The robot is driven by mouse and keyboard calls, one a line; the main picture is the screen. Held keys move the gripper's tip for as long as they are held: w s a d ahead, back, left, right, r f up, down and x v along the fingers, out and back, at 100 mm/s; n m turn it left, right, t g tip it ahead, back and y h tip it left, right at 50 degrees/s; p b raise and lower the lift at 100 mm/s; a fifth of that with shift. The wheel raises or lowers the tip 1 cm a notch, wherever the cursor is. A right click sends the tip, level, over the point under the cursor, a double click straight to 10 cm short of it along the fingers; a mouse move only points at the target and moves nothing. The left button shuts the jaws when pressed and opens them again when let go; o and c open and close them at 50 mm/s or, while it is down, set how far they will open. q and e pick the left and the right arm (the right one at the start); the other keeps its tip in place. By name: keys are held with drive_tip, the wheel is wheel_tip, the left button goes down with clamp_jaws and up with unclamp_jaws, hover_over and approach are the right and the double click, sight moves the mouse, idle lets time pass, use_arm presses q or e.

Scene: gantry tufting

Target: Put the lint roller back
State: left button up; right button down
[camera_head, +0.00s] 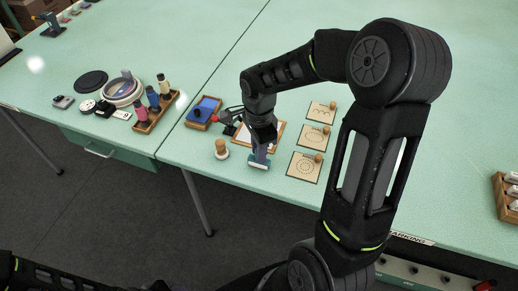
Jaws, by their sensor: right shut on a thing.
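My right gripper (262,142) points down over the right-hand table. It is shut on what looks like the lint roller (259,163), a small piece with a pale white lower end and a blue-grey upper part. The roller's lower end is at or just above the table top; I cannot tell if it touches. The gripper and wrist hide part of a wood-framed white sheet or tray (271,133) just behind. My left gripper is not in view; only dark parts of my left arm show at the bottom left.
Behind the gripper is a blue item in a wooden tray (190,124). A wooden knob piece (221,150) stands at left. Three knobbed boards (302,167) lie to the right. Thread cones stand on a wooden rack (152,126) on the left table. The front table area (225,174) is clear.

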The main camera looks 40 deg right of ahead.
drive_tip(key=shift+f, duration=0.1)
drive_tip(key=shift+f, duration=0.15)
drive_tip(key=c, duration=1.3)
unclamp_jaws()
drive_tip(key=shift+r, duration=0.2)
wheel_tip(320, 180, up, 12)
drive_tip(key=shift+r+b, duration=0.1)
drive_tip(key=shift+b, duration=0.25)
